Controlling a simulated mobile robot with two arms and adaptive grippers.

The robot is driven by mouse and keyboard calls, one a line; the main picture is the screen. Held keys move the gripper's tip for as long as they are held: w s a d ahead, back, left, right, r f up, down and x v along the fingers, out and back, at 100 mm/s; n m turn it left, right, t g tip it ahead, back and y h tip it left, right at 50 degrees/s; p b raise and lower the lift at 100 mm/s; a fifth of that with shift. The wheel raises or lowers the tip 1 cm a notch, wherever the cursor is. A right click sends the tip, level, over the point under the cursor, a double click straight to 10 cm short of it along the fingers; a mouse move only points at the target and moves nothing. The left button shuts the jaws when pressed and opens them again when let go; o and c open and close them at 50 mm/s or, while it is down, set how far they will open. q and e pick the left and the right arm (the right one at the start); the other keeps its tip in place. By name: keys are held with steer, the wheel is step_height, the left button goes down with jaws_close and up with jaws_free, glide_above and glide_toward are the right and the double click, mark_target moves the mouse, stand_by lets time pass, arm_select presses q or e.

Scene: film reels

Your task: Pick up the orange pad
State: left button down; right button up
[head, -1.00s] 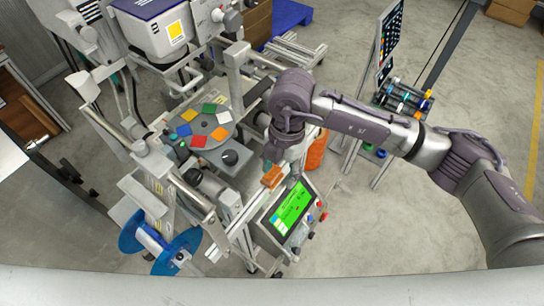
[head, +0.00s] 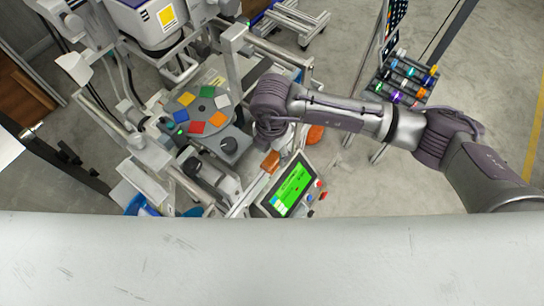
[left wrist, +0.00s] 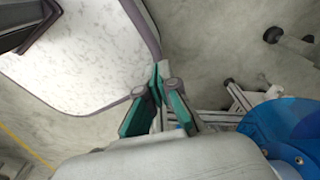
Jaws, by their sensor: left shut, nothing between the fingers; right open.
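The orange pad (head: 217,119) lies flat on the right side of a round grey disc (head: 203,107), among green, white, yellow, blue and red pads. My right gripper (head: 263,141) points down to the right of the disc, apart from the orange pad. It is open, though its fingers are small and partly covered by my wrist. My left gripper is outside the head view. In the left wrist view my left gripper (left wrist: 157,76) is shut and empty, with its fingertips together.
A black knob (head: 229,145) stands beside the disc. A brown-orange block (head: 270,162) and a green-screen panel (head: 290,190) lie below my right gripper. A blue reel (left wrist: 285,130) is right of my left gripper.

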mark_target(271, 159)
steer(key=shift+s+a+f+p, duration=0.15)
steer(key=shift+f+p, duration=0.25)
steer(key=shift+f, duration=1.45)
jaws_close()
